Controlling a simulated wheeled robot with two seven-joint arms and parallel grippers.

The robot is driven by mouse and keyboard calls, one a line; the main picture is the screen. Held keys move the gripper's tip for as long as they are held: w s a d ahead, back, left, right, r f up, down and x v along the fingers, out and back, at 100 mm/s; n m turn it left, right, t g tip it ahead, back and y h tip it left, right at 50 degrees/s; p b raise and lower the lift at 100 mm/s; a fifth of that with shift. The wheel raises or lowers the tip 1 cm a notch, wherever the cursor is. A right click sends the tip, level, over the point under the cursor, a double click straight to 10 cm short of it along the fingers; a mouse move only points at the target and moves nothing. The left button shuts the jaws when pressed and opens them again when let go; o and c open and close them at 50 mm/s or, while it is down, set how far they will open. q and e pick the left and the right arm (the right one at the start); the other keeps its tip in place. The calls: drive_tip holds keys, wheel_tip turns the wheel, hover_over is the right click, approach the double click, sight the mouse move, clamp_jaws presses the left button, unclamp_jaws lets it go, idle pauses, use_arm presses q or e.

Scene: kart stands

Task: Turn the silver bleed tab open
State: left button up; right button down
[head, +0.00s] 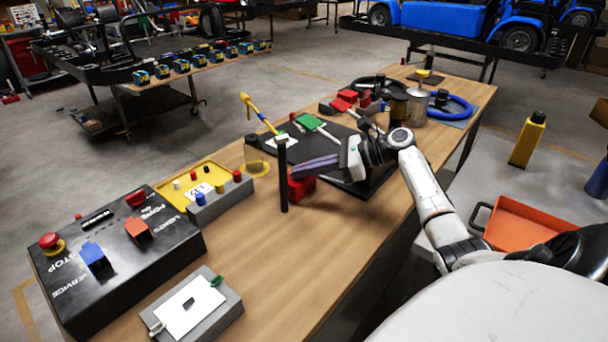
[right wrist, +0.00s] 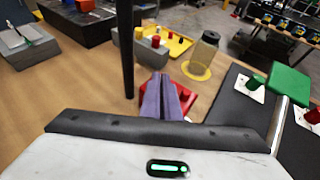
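My right gripper (head: 296,172) is over the middle of the bench, its purple fingers pointing left. In the right wrist view its fingers (right wrist: 162,82) lie side by side, shut, with nothing visible between them. A red block-like thing (head: 301,188) is just below and behind the fingers; I cannot tell whether they touch it. A grey box (head: 226,317) with a white plate stands at the near end of the bench, well away from the gripper. It has a green tab (head: 217,281) and a small pale tab (head: 157,328), possibly the silver one. My left gripper is not in view.
A black upright post (head: 282,178) stands close to the fingertips. A black control box (head: 120,258) and a yellow tray (head: 190,180) stand left. A dark mat (head: 370,185) with tools lies behind my gripper. Bare wood lies between post and grey box.

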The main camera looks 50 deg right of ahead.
drive_tip(key=shift+w+d+f+n+g+y+b, duration=0.15)
drive_tip(key=shift+n+g+y+b, duration=0.25)
drive_tip(key=shift+b, duration=0.2)
drive_tip(key=shift+w+d+n+g+y+b, duration=0.1)
drive_tip(key=shift+n+g+y+b, duration=0.25)
drive_tip(key=shift+n+b, duration=0.2)
drive_tip(key=n+b, duration=0.1)
drive_tip(key=g+y+b, duration=0.1)
drive_tip(key=b, duration=0.1)
drive_tip(key=shift+w+d+n+g+y+b, duration=0.15)
drive_tip(key=shift+n+g+y+b, duration=0.1)
drive_tip(key=shift+n+b, duration=0.1)
drive_tip(key=shift+b, duration=0.45)
drive_tip(key=shift+n+g, duration=0.4)
drive_tip(key=shift+b, duration=0.35)
drive_tip(key=c, duration=2)
unclamp_jaws()
drive_tip(key=shift+w, duration=0.1)
